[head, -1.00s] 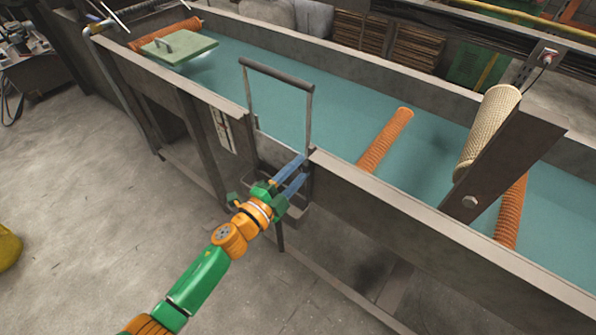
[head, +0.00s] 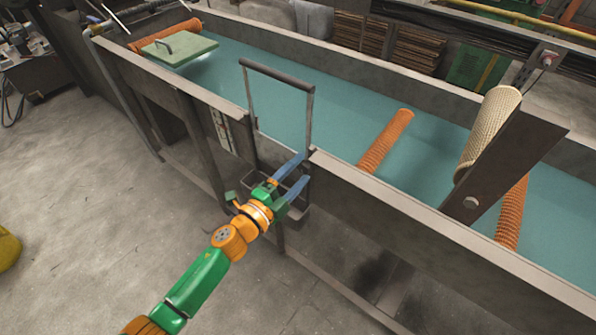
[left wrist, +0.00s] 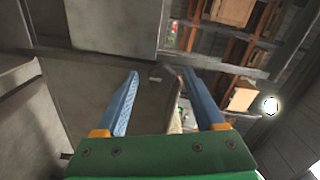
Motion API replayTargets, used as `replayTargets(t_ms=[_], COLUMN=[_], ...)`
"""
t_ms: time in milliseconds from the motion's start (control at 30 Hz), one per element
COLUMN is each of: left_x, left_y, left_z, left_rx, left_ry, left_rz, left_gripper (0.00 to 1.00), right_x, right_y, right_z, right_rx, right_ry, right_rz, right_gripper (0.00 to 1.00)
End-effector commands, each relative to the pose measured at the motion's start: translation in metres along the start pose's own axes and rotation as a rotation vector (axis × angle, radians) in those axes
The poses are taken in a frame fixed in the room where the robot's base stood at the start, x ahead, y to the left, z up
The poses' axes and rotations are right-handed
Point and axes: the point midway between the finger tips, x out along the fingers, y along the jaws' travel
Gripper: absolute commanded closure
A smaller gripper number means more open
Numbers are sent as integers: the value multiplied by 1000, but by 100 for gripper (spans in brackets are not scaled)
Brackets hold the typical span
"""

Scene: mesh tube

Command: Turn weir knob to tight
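The weir (head: 308,118) is a dark upright frame with a black top bar, standing in a gap in the near wall of the water channel. My left gripper (head: 304,167) is at the base of this frame, by the cut end of the near wall. Its two blue fingers are apart. In the left wrist view the gripper (left wrist: 161,72) is open, and a small dark piece that I cannot identify shows between the fingertips. I cannot make out the weir knob clearly; the gripper may hide it. My right gripper is not in view.
The channel's near wall (head: 440,225) runs on to the right. Orange mesh tubes (head: 385,140) and a pale mesh tube (head: 487,130) lie in or over the water. A green lid (head: 180,50) is at the far left.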

Motion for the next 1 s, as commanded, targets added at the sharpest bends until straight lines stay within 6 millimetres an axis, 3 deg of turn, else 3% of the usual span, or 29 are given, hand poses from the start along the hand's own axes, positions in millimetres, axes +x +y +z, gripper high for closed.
replayTargets(t_ms=[267, 633, 1000], left_x=[-1, -67, -71], left_y=[-1, 1, -1], left_z=[0, 0, 0], left_rx=[-1, 0, -1], left_ry=[0, 0, 0], left_rz=[-2, -1, -2], left_gripper=[29, 29, 29], right_x=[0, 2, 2], right_y=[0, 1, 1], right_z=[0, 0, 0], right_rx=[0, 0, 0], right_ry=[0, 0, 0], right_rz=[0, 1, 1], right_gripper=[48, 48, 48])
